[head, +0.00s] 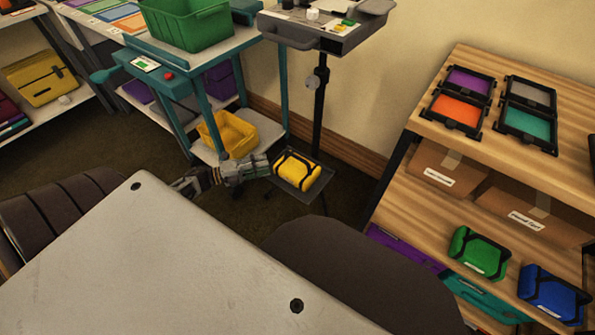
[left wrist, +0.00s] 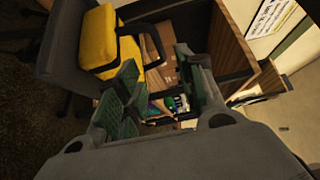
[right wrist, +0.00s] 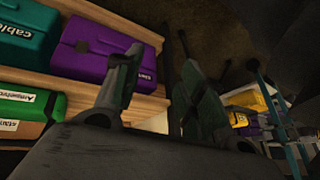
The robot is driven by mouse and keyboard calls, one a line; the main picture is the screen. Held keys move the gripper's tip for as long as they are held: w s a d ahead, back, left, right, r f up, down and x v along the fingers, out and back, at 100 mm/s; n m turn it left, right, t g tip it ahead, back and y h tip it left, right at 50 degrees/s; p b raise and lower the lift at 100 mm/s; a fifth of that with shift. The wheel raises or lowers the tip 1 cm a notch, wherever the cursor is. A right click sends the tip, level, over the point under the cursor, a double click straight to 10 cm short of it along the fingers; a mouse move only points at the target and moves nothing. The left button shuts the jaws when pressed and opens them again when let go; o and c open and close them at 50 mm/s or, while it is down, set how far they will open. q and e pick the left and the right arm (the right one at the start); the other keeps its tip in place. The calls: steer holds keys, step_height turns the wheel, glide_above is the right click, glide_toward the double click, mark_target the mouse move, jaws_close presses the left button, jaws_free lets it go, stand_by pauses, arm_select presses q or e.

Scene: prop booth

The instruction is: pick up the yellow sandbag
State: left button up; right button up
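The yellow sandbag (head: 296,171), with black straps and handle, lies on a small dark tray (head: 318,184) low on a stand. In the left wrist view the sandbag (left wrist: 97,38) is at the upper left, beside the fingers and not between them. My left gripper (head: 264,165) is just left of the sandbag in the head view; I cannot tell whether it touches. Its fingers (left wrist: 158,58) are apart and empty. My right gripper (right wrist: 160,68) is open and empty, seen only in the right wrist view, near a shelf with a purple case (right wrist: 95,55) and a teal case (right wrist: 27,38).
A black pole with a grey console (head: 325,32) rises behind the sandbag. A teal cart (head: 203,95) with a green bin (head: 187,22) and a yellow bin (head: 232,134) stands at left. A wooden shelf (head: 545,150) at right holds green (head: 479,252) and blue (head: 550,293) bags.

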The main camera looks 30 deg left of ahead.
arm_select(q)
steer(key=b, duration=0.2)
glide_above(285, 169)
steer(key=s, duration=0.1)
steer(key=shift+a, duration=0.45)
steer(key=shift+w+d, duration=0.35)
arm_select(e)
steer(key=shift+t, duration=0.3)
steer(key=f, duration=0.4)
steer(key=shift+a+f, duration=0.25)
steer(key=shift+a, duration=0.15)
steer(key=shift+w+r+y, duration=0.15)
steer(key=shift+y, duration=0.15)
